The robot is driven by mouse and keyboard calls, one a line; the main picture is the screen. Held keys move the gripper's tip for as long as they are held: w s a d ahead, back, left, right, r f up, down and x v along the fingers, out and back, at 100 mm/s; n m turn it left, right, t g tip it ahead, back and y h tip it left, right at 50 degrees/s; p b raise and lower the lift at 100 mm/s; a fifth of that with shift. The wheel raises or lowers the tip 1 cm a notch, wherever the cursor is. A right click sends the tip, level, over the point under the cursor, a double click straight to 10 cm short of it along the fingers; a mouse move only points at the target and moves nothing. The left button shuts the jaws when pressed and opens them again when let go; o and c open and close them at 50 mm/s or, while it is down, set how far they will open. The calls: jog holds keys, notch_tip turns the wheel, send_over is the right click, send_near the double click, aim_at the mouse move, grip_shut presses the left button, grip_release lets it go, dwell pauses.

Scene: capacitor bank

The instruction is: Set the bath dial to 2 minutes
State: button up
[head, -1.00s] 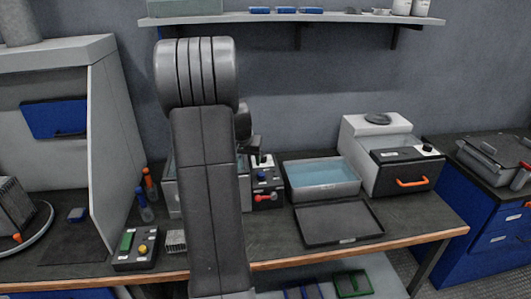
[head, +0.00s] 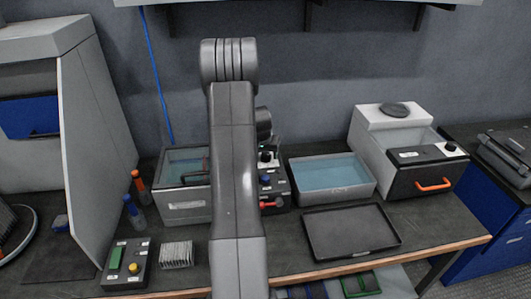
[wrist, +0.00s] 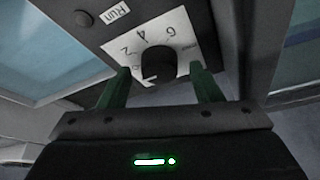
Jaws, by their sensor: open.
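The bath dial (wrist: 158,62) is a round black knob on a white plate (wrist: 186,48) marked 2, 4 and 6, seen close in the wrist view. I cannot read its setting with certainty. My gripper (wrist: 160,84) is open, with one green finger on each side of the knob's near part; whether they touch it is unclear. A "Run" label and a dark button (wrist: 83,18) are beside the plate.
A black tray (head: 350,230) lies in front. A machine with an orange handle (head: 433,185) stands at right. A button box (head: 126,262) is at front left.

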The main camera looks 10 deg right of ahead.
jog(key=shift+f, duration=0.15)
jog(key=c, duration=1)
jog(key=shift+f+b, duration=0.15)
jog(key=shift+b, duration=0.45)
jog(key=b, duration=0.1)
jog(key=m+b, duration=0.1)
jog(key=b, duration=0.1)
jog(key=shift+w+f+m+h, duration=0.1)
jog(key=shift+f+m+h, duration=0.1)
jog(key=shift+m+h, duration=0.1)
jog(key=m+b, duration=0.1)
jog(key=b, duration=0.2)
jog(key=shift+a+m, duration=0.1)
jog(key=shift+m, duration=0.2)
jog(key=m+g+h+b, duration=0.1)
jog(key=m+b, duration=0.1)
jog(key=b, duration=0.1)
jog(key=shift+r, duration=0.1)
jog(key=shift+w+r+m+g+h+b, duration=0.1)
jog(key=shift+r+m+g+h+b, duration=0.25)
jog(key=shift+m, duration=0.55)
jog(key=shift+f+m+g+h+b, duration=0.1)
jog(key=shift+m+g+b, duration=0.15)
jog(key=shift+m+b, duration=0.5)
jog(key=shift+m, duration=0.25)
